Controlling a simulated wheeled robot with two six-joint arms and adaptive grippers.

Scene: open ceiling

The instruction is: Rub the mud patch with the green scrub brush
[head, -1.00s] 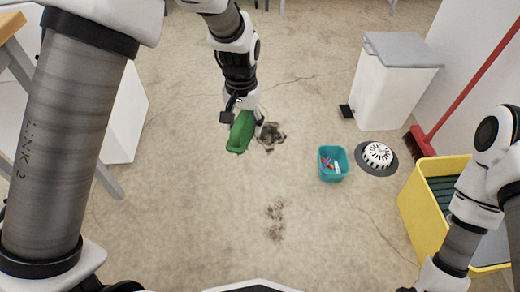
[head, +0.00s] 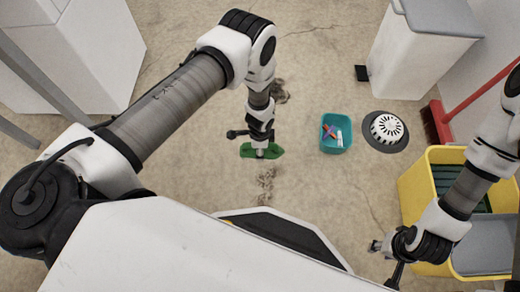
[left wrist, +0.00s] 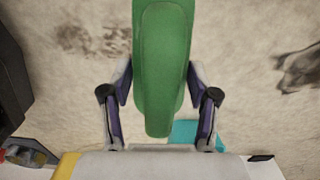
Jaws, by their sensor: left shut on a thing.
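The green scrub brush (head: 272,152) is in my left gripper (head: 261,152), low over the floor. In the left wrist view the brush (left wrist: 162,65) lies lengthwise between both fingers of my left gripper (left wrist: 160,100). A dark mud patch (head: 279,95) is on the floor beyond the brush, partly behind my arm. It is at the right edge of the left wrist view (left wrist: 300,68). A fainter, speckled patch (head: 266,182) is just on the near side of the brush. Contact with the floor cannot be told. My right gripper (head: 378,247) is at the lower right, holding nothing visible.
A teal bin (head: 328,147) with small items stands right of the brush. Further right are a round drain (head: 385,132), a red broom (head: 440,125), a yellow bucket (head: 413,190) and a white pedal bin (head: 410,55). The floor left of the brush is clear.

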